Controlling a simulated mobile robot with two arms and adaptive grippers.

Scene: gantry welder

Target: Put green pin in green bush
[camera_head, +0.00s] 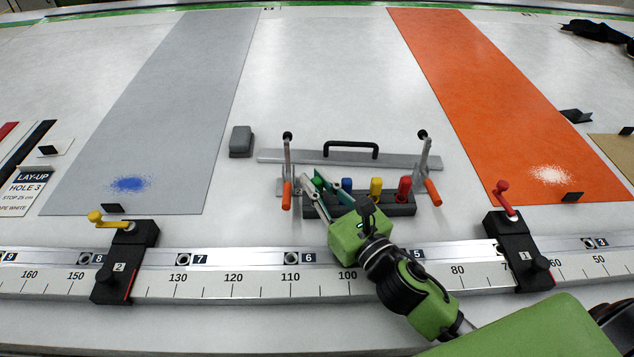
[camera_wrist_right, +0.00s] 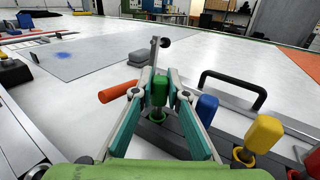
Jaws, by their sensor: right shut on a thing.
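The green pin (camera_head: 318,182) stands at the left end of a dark pin block (camera_head: 402,209). My right gripper (camera_head: 316,185) reaches it from the lower right and is shut on it. In the right wrist view the green pin (camera_wrist_right: 160,89) sits between the two fingertips, upright, with its lower part at the block. Blue (camera_head: 347,184), yellow (camera_head: 376,188) and red (camera_head: 405,187) pins stand to its right in the same block. My left gripper is not in view.
Orange-handled toggle clamps (camera_head: 286,193) and (camera_head: 433,192) flank the block. A bar with a black handle (camera_head: 350,146) lies behind it. A numbered metal rail (camera_head: 240,273) with several holes runs in front, carrying black stops (camera_head: 125,262) and (camera_head: 519,252). A grey block (camera_head: 241,141) stands behind left.

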